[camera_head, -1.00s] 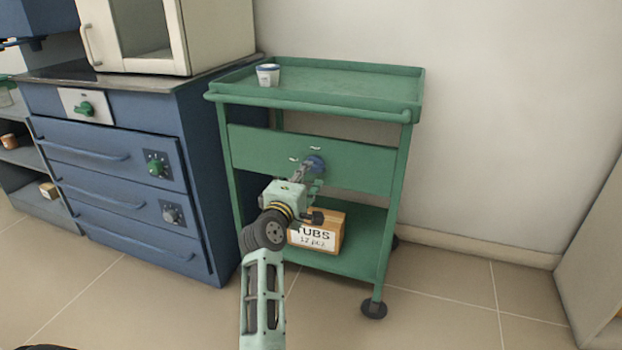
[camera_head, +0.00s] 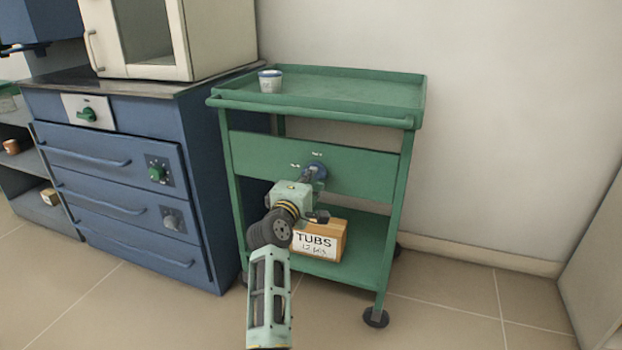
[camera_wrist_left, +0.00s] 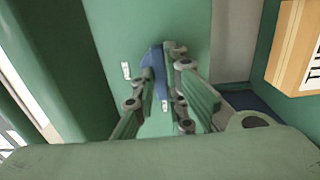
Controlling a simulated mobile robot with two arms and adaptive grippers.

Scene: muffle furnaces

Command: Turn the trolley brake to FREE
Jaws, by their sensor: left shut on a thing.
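The green trolley (camera_head: 375,168) stands right of the blue cabinet. Its brake knob (camera_head: 316,170) is blue and sits on the front panel, with small white marks beside it that are too small to read. My left gripper (camera_head: 308,180) is at the panel, shut on the knob. In the left wrist view the blue knob (camera_wrist_left: 157,68) shows between the two fingers of my gripper (camera_wrist_left: 163,85), and they partly hide it. My right gripper is in no view.
A box labelled TUBS (camera_head: 318,241) lies on the trolley's lower shelf, just behind my left arm. A white tub (camera_head: 270,81) stands on the top tray. The blue cabinet (camera_head: 130,190) with its knobs is close on the left. Floor at the right is clear.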

